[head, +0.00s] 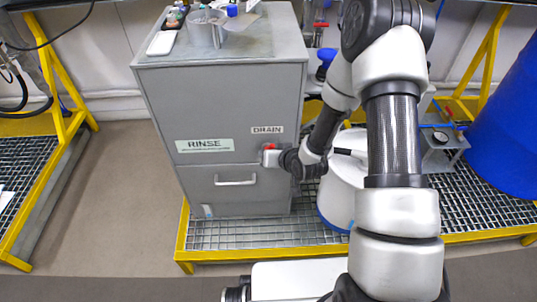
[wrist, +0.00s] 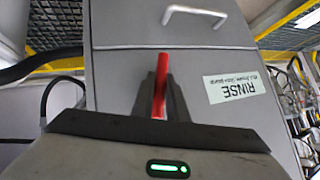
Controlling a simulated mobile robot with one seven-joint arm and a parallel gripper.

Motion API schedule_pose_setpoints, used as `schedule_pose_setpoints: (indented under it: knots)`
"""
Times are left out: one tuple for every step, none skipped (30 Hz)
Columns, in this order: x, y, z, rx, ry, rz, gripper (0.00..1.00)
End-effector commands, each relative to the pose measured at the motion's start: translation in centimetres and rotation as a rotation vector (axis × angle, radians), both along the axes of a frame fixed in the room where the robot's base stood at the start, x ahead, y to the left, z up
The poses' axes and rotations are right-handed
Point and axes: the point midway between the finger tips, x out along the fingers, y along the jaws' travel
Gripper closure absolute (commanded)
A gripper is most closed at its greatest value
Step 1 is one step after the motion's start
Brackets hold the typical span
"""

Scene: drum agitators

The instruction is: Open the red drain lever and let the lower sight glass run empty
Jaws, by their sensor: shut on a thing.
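The red drain lever (wrist: 162,62) stands between the two dark fingers of my gripper (wrist: 161,92) in the wrist view, and the fingers are shut on it. In the head view my gripper (head: 276,157) is at the right part of the grey cabinet's front, below the DRAIN label (head: 267,130). Only a bit of red shows there; my gripper and arm hide the rest of the lever. A small pale strip with blue (head: 208,211) is low on the cabinet front; I cannot tell if it is the lower sight glass or its level.
The grey cabinet (head: 222,105) has a RINSE label (head: 205,145) and a drawer handle (head: 235,181). Bottles and a clear container (head: 205,27) stand on top. A white drum (head: 338,190) is close on the right, partly behind my arm. Open floor (head: 128,180) lies to the left.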

Motion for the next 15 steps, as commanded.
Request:
schedule_pose_setpoints:
  knots:
    - [0.06, 0.32, 0.02, -0.041, -0.005, 0.006, 1.0]
    - [0.06, 0.33, 0.01, -0.064, -0.005, 0.006, 1.0]
    - [0.06, 0.33, 0.01, -0.095, -0.005, 0.005, 1.0]
    - [0.05, 0.35, -0.01, -0.117, -0.005, 0.005, 1.0]
    - [0.04, 0.36, -0.02, -0.136, -0.005, 0.006, 1.0]
    - [0.05, 0.35, -0.01, -0.162, -0.005, 0.005, 1.0]
    - [0.05, 0.35, 0.0, -0.182, -0.005, 0.006, 1.0]
    - [0.05, 0.35, -0.01, -0.198, -0.005, 0.004, 1.0]
    - [0.05, 0.36, -0.02, -0.219, -0.005, 0.004, 1.0]
    - [0.05, 0.33, -0.02, -0.234, -0.005, 0.004, 1.0]
    - [0.05, 0.33, -0.01, -0.248, -0.005, 0.004, 1.0]
    - [0.06, 0.35, 0.01, -0.263, -0.006, 0.003, 1.0]
    - [0.07, 0.33, 0.03, -0.275, -0.006, 0.003, 1.0]
    - [0.08, 0.28, 0.02, -0.285, -0.006, 0.002, 1.0]
    - [0.06, 0.3, 0.02, -0.296, -0.005, 0.003, 1.0]
